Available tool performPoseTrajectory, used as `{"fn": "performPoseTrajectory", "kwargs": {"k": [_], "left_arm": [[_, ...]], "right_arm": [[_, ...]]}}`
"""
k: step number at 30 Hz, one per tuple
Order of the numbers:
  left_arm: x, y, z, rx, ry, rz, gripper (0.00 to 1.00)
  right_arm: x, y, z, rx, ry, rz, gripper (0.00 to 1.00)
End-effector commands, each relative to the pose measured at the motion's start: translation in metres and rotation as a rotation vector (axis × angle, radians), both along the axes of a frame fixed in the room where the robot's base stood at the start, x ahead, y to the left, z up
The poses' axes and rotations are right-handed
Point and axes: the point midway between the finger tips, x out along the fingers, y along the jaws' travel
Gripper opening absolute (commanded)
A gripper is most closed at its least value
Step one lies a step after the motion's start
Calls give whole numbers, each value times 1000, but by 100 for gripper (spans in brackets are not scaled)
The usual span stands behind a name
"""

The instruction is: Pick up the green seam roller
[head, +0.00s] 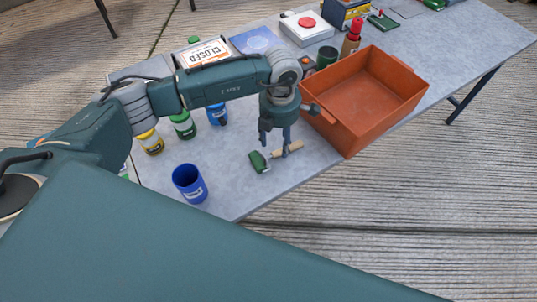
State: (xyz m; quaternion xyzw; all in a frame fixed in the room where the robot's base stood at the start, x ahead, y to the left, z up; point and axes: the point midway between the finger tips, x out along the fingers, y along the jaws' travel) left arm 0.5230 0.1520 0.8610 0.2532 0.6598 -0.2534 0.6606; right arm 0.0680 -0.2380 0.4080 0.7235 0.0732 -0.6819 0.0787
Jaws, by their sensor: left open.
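The green seam roller (259,162) lies on the grey table near its front edge, left of the orange bin. Its green part shows at the left, and a tan cylindrical piece lies just right of it; I cannot tell how the two join. My left gripper (275,144) points down over it with its fingers apart. One finger is above the green part and the other is in front of the tan piece. The fingers hold nothing that I can see, and whether they touch the tool is unclear. My right gripper is not in view.
The orange bin (385,110) stands close right of my left gripper. A blue cup (189,184) stands to the left, with yellow (151,142) and green (183,126) paint jars behind it. A closed sign (204,54) and a red-button box (306,28) are farther back.

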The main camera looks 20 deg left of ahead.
Motion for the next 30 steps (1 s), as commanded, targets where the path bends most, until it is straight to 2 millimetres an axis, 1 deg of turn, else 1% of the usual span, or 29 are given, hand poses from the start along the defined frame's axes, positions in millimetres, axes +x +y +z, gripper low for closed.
{"fn": "performPoseTrajectory", "kwargs": {"k": [1, 5, 6, 9, 12, 17, 18, 20, 21, 23, 25, 26, 30], "left_arm": [[-1, 1, -4, 1, 4, 1, 51], [-2, 2, -23, 1, 6, 1, 51], [-1, 2, -31, 2, 5, 1, 51], [0, 2, -42, 1, 3, 1, 51], [0, 2, -48, 1, 1, 0, 51], [0, 2, -48, 1, 0, 0, 51], [0, 2, -48, 1, 0, 0, 49], [0, 2, -48, 1, 1, 0, 37], [0, 2, -48, 1, 1, 0, 29], [0, 2, -48, 1, 1, 0, 17], [0, 3, -48, 1, 1, 0, 3], [1, 2, -48, 1, 1, 0, 0], [1, 2, -47, 1, -1, 0, 0]], "right_arm": [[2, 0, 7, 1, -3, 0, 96], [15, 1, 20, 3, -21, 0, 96], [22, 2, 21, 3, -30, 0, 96], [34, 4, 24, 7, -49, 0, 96], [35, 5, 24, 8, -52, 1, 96], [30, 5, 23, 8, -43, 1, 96], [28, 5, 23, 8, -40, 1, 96], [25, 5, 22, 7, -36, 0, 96], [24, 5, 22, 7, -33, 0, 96], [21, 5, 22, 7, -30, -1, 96], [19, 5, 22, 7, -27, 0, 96], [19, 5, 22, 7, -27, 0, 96], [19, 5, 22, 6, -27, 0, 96]]}}
